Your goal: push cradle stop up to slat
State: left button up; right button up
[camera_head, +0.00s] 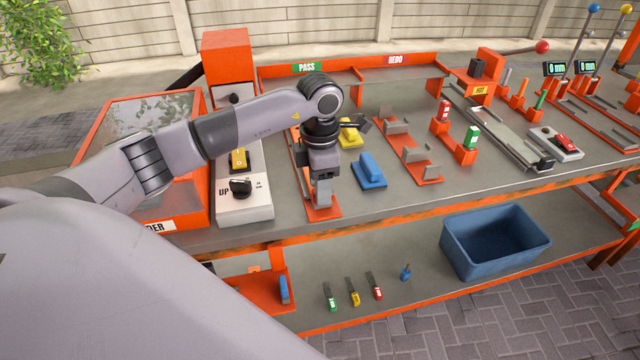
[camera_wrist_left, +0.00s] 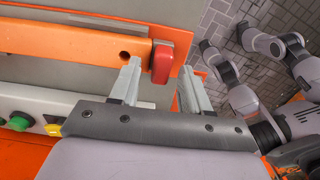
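My left gripper (camera_head: 322,200) points down over the near end of an orange cradle strip (camera_head: 323,214) on the bench. In the left wrist view an orange bar with a round hole (camera_wrist_left: 70,43), which looks like the slat, runs in from the left. A red block (camera_wrist_left: 162,62), which looks like the cradle stop, sits at its right end. I cannot tell whether they touch. My left gripper (camera_wrist_left: 162,72) is open, with one fingertip on each side of the red block; contact is unclear. My right gripper is not in view.
A switch box (camera_head: 245,200) stands just left of the cradle. A blue block (camera_head: 369,170) and a yellow block (camera_head: 349,133) lie to its right, near another orange rack with grey saddles (camera_head: 408,150). A blue bin (camera_head: 495,240) stands on the lower shelf.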

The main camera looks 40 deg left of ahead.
pick_arm(q)
jog(key=shift+r+b, duration=0.45)
jog(key=shift+r, duration=3.1)
